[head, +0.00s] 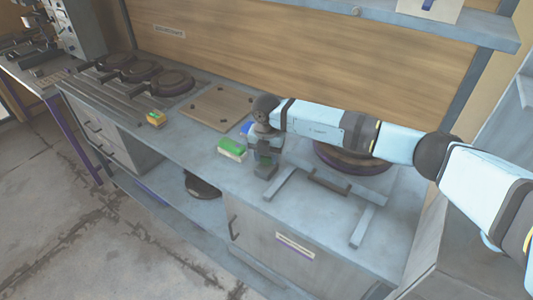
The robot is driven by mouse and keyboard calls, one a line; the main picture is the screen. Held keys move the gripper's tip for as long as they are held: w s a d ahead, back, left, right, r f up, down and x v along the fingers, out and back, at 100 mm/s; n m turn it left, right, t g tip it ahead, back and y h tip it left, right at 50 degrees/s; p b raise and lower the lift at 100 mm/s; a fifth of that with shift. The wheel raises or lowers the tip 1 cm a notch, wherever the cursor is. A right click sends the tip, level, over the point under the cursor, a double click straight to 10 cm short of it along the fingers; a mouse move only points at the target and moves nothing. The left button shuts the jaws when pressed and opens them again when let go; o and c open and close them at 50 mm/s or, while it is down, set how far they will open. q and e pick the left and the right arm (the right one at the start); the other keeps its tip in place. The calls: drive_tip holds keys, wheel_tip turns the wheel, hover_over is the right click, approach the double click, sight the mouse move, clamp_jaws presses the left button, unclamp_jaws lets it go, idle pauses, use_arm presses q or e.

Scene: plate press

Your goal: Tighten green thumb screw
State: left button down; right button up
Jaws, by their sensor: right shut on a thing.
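My right gripper (266,164) reaches in from the right and points down at the front middle of the bench top. It is shut on a small green thing between its fingers, which looks like the green thumb screw (267,160). The fingers hide most of the screw, so its seating cannot be told. A grey frame of flat bars (365,226) lies just right of the gripper, with a dark handle (329,182) across it. A round dark plate (350,160) sits behind, partly covered by my right arm. My left gripper is not in view.
A green and white box (232,148) stands close left of the gripper. A wooden board (215,105), several round dark plates (174,82) and a small orange-green box (155,119) lie farther left. A shelf (440,22) overhangs at upper right. The bench's front strip is mostly clear.

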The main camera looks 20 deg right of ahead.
sight(266, 157)
drive_tip(key=m+p, duration=0.1)
drive_tip(key=m, duration=0.2)
drive_tip(key=shift+w+r, duration=0.1)
drive_tip(key=shift+m, duration=0.5)
drive_tip(key=o, duration=0.9)
wheel_tip(266, 157, up, 14)
drive_tip(key=shift+f+b, duration=0.15)
drive_tip(key=shift+b, duration=0.3)
idle(0.3)
